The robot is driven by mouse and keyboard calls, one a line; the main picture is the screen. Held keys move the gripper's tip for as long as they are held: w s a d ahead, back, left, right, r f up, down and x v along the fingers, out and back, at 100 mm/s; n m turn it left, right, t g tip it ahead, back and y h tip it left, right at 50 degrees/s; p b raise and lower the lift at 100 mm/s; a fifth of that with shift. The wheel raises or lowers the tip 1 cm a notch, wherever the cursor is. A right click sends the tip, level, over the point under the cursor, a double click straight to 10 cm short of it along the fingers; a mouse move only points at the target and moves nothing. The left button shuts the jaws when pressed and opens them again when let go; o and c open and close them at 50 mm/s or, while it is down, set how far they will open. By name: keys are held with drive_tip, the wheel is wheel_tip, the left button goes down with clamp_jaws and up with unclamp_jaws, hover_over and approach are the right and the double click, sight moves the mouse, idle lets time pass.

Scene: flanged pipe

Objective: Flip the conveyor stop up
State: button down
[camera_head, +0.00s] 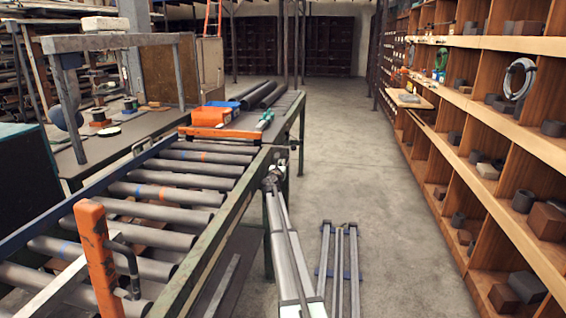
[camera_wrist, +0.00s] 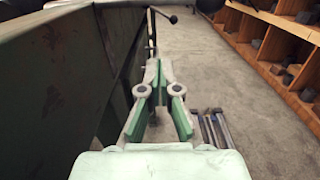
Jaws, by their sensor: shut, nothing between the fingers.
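A flat orange bar (camera_head: 206,133) lies across the roller conveyor (camera_head: 195,170), near the far end of the rollers. An orange upright post (camera_head: 97,258) stands at the near left with a bent grey bar beside it. I cannot tell for certain which orange part is the conveyor stop. My gripper (camera_head: 272,178) is beside the right rail of the conveyor, apart from the orange bar. In the wrist view my gripper (camera_wrist: 155,70) is shut and empty, its green-padded fingers pointing ahead. A lever with a dark ball knob (camera_wrist: 173,19) juts from the conveyor's side ahead of the fingertips.
An orange box (camera_head: 211,116) and dark pipes (camera_head: 262,93) lie beyond the bar. Wooden shelves (camera_head: 500,150) line the right. Rails (camera_head: 338,260) lie on the floor (camera_head: 345,150) right of my arm. The aisle between is mostly clear.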

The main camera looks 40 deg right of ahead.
drive_tip(key=v, duration=0.8)
drive_tip(key=shift+s+r, duration=0.2)
drive_tip(key=shift+m, duration=0.3)
